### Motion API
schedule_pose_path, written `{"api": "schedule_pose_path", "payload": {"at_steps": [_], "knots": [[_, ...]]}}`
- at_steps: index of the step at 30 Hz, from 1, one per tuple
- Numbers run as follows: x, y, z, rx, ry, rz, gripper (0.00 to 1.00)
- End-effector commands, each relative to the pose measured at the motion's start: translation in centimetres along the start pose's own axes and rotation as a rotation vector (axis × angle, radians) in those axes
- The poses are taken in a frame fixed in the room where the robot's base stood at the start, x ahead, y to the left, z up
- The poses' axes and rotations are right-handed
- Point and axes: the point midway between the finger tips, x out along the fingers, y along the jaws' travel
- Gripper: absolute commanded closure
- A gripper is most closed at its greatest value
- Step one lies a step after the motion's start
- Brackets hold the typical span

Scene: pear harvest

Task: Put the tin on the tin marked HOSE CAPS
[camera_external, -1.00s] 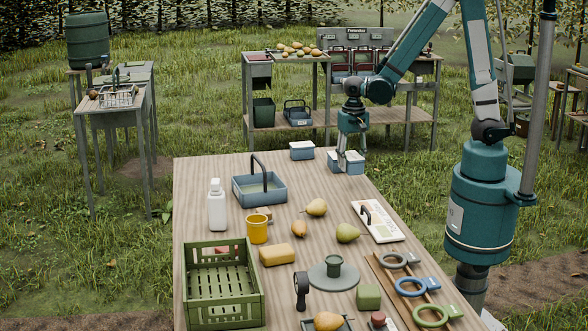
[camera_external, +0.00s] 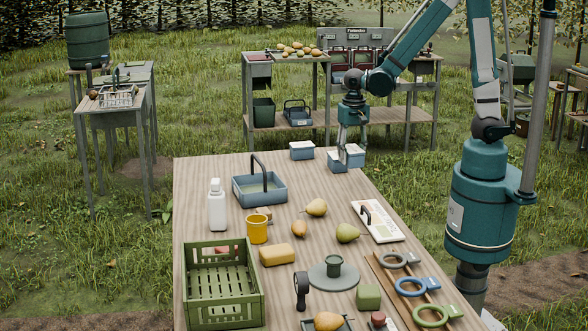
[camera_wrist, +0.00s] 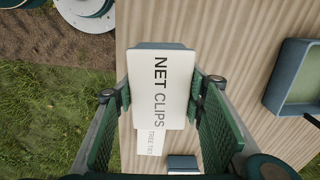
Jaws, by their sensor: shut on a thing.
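My gripper (camera_external: 351,150) is shut on a blue tin with a white lid reading NET CLIPS (camera_wrist: 160,90), held just above the far end of the table. The held tin also shows in the external view (camera_external: 356,158). Another white-lidded tin, reading TREE TIES (camera_wrist: 150,142), is partly hidden under and beside it; in the external view it stands on the table (camera_external: 336,164). A third blue tin with a white lid (camera_external: 302,150) stands to the left; its blue side shows at the wrist view's lower edge (camera_wrist: 184,162). No HOSE CAPS label is readable.
A blue handled basket (camera_external: 260,188) stands nearer on the table (camera_external: 215,168). The strip between the third tin and basket is clear.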

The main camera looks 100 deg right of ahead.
Motion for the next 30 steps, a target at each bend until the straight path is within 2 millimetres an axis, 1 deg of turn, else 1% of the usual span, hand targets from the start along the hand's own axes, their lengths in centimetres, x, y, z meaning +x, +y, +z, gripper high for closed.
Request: {"api": "schedule_pose_path", "payload": {"at_steps": [5,8,11,14,17,20,24,29,30], "knots": [[-0.1,-0.2,-0.3,0.001,0.000,0.000,0.76],[-0.3,-0.6,-1.0,0.004,0.000,0.000,0.76],[-0.7,-1.2,-2.1,0.007,0.000,0.000,0.76],[-1.3,-2.1,-3.8,0.014,0.000,0.000,0.76],[-1.9,-3.2,-6.1,0.020,0.000,0.000,0.76],[-2.6,-4.3,-8.7,0.029,0.000,0.000,0.76],[-3.5,-5.8,-12.8,0.040,0.000,0.000,0.76],[-4.4,-7.1,-17.6,0.053,0.000,0.000,0.76],[-4.7,-7.3,-18.8,0.056,0.000,0.000,0.76]]}}
